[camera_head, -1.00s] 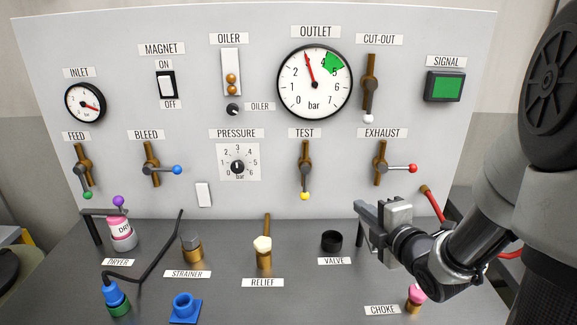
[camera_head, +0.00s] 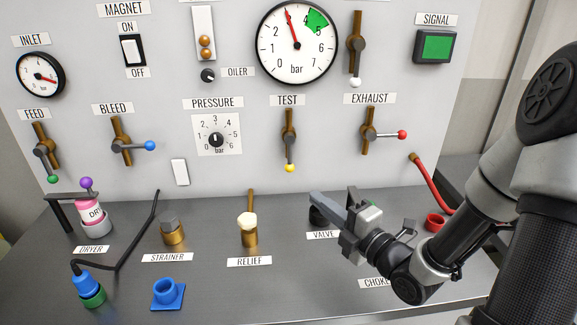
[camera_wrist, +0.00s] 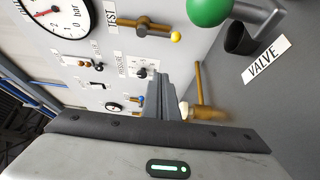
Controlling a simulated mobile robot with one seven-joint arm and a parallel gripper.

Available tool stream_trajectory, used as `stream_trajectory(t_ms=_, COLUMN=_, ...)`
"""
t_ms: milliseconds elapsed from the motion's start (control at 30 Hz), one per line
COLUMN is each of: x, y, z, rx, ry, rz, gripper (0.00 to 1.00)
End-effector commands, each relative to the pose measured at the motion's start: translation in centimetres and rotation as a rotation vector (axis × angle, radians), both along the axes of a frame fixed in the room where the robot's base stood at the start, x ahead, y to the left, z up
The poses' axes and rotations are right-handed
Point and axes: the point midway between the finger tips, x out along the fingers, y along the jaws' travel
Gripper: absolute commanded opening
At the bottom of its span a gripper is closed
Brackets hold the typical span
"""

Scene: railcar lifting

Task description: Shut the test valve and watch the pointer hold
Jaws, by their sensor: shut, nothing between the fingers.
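The test valve (camera_head: 289,125) is on the panel below the outlet gauge. Its lever hangs straight down, in line with the brass body, and ends in a yellow knob (camera_head: 290,167). In the wrist view the test valve (camera_wrist: 150,28) and its yellow knob (camera_wrist: 176,37) show sideways. The outlet gauge (camera_head: 297,42) has a red pointer tilted slightly left of upright, left of the green band. My gripper (camera_head: 316,197) is shut and empty, in front of the panel, low and right of the test knob, apart from it. In the wrist view its fingers (camera_wrist: 165,90) are together.
The relief valve (camera_head: 249,228) stands left of my gripper. The black valve cup (camera_wrist: 240,38) is partly hidden behind my gripper in the head view. A green ball (camera_wrist: 207,10) is close to the wrist camera. The exhaust lever's red knob (camera_head: 403,134) points right.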

Motion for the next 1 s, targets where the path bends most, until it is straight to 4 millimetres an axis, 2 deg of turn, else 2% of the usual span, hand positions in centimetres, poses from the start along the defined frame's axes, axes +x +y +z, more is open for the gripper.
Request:
stream_trajectory(t_ms=33, x=0.5, y=0.4, z=-0.6, rx=-0.003, ry=-0.003, rz=0.002, gripper=0.00)
stream_trajectory(t_ms=133, x=1.8, y=1.3, z=-0.8, rx=-0.003, ry=-0.005, rz=0.003, gripper=0.00)
stream_trajectory(t_ms=200, x=3.2, y=2.1, z=0.0, rx=0.002, ry=0.000, rz=0.004, gripper=0.00)
stream_trajectory(t_ms=933, x=16.8, y=10.1, z=0.0, rx=0.004, ry=0.003, rz=0.000, gripper=0.00)
stream_trajectory(t_ms=1000, x=16.9, y=8.2, z=0.1, rx=0.003, ry=0.002, rz=-0.007, gripper=0.00)
